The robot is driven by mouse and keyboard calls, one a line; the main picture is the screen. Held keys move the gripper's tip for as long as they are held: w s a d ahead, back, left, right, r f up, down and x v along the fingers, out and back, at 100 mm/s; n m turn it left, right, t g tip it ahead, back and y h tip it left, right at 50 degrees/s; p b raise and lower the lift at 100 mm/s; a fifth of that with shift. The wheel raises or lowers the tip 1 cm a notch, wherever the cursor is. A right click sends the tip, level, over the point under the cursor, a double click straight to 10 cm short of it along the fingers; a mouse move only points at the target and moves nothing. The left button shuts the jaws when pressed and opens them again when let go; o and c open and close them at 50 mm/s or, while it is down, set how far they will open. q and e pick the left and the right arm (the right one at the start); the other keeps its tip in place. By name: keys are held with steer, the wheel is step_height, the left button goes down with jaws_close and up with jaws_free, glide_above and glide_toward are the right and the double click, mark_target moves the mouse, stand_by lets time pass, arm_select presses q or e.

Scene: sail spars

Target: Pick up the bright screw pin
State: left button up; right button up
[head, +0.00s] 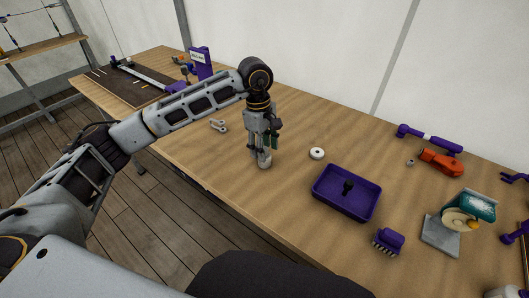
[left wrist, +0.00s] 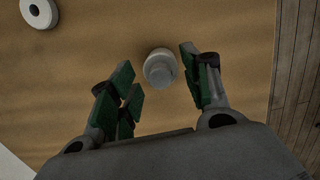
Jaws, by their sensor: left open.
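A pale grey, rounded piece (head: 264,160), which looks like the bright screw pin, stands on the table right under my left gripper (head: 262,146). In the left wrist view this pale piece (left wrist: 160,68) shows from above as a stepped round shape between the spread green-padded fingers, nearer the right finger. Gaps show on both sides, so the fingers do not touch it. The left gripper is open, empty and points down. My right gripper is not in view.
A white ring (head: 317,153) lies right of the gripper. Silver metal bits (head: 218,125) lie to the left. A purple brush (head: 388,241) and an orange tool (head: 441,162) are farther right. The table's front edge is close.

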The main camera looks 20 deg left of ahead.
arm_select(q)
steer(key=shift+c, duration=0.5)
jaws_close()
step_height(320, 180, up, 10)
stand_by(0.9)
stand_by(0.6)
